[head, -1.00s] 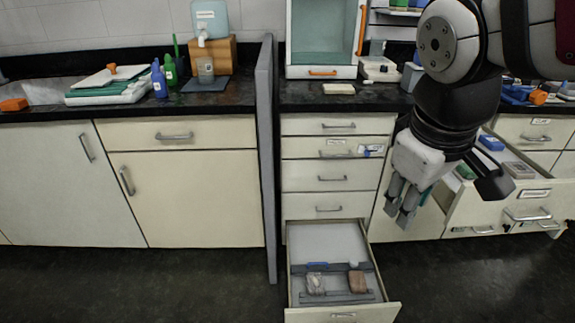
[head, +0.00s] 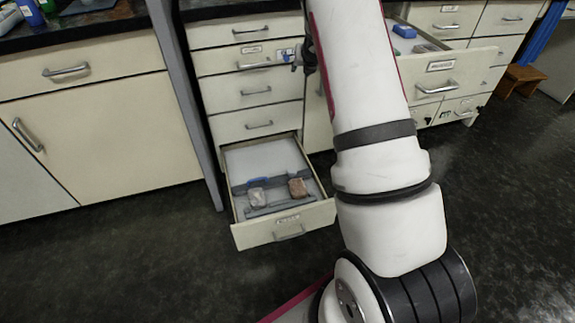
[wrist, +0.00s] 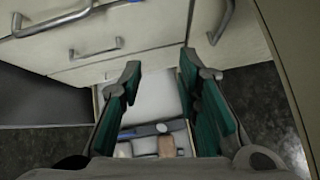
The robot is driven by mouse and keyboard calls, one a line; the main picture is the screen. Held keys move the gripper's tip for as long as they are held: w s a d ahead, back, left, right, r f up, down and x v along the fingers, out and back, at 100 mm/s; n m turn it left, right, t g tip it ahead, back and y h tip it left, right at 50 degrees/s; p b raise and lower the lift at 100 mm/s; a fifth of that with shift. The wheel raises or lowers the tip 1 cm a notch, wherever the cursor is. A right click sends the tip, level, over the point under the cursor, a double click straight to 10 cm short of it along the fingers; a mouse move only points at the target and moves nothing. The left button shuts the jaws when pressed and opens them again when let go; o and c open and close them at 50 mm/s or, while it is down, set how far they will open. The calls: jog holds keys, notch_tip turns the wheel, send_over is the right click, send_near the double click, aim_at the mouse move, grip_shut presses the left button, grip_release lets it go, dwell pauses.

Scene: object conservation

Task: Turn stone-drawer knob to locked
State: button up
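The stone drawer (head: 246,235) stands open at the bottom of the middle cabinet. A pale stone (head: 257,198) and a brown stone (head: 297,188) lie in it by a grey divider. A small blue knob (head: 287,55) sits at the right of the second drawer front from the top; its setting is too small to read. My gripper (wrist: 160,66) is open and empty, its green-padded fingers above the open drawer in the wrist view. My arm hides most of the gripper in the head view. I cannot make out the knob clearly in the wrist view.
A drawer (head: 455,69) with blue and grey items stands open at the right. A grey upright panel (head: 183,100) borders the cabinet on the left. Drawer handles (wrist: 96,50) stick out near my fingers. The dark floor (head: 130,265) at left is clear.

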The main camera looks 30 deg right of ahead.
notch_tip(320, 180, down, 18)
jog(key=s+f+n+g+y+b, duration=0.15)
jog(key=n+y, duration=0.25)
jog(key=n, duration=0.4)
jog(key=n+g+y+b, duration=0.1)
jog(key=n+g+y, duration=0.15)
jog(key=n, duration=0.25)
send_near(291, 171)
jog(key=shift+g+h, duration=0.25)
jog(key=shift+g, duration=0.25)
jog(key=b+x, duration=0.1)
jog(key=x, duration=0.1)
jog(key=b+x, duration=0.2)
jog(key=x, duration=0.1)
jog(key=w+b+x, duration=0.1)
jog(key=b+x, duration=0.1)
jog(key=shift+a, duration=0.2)
jog(key=shift+w+a+f+b, duration=0.15)
jog(key=shift+w+f+b, duration=0.1)
jog(key=shift+f+b, duration=0.3)
grip_shut()
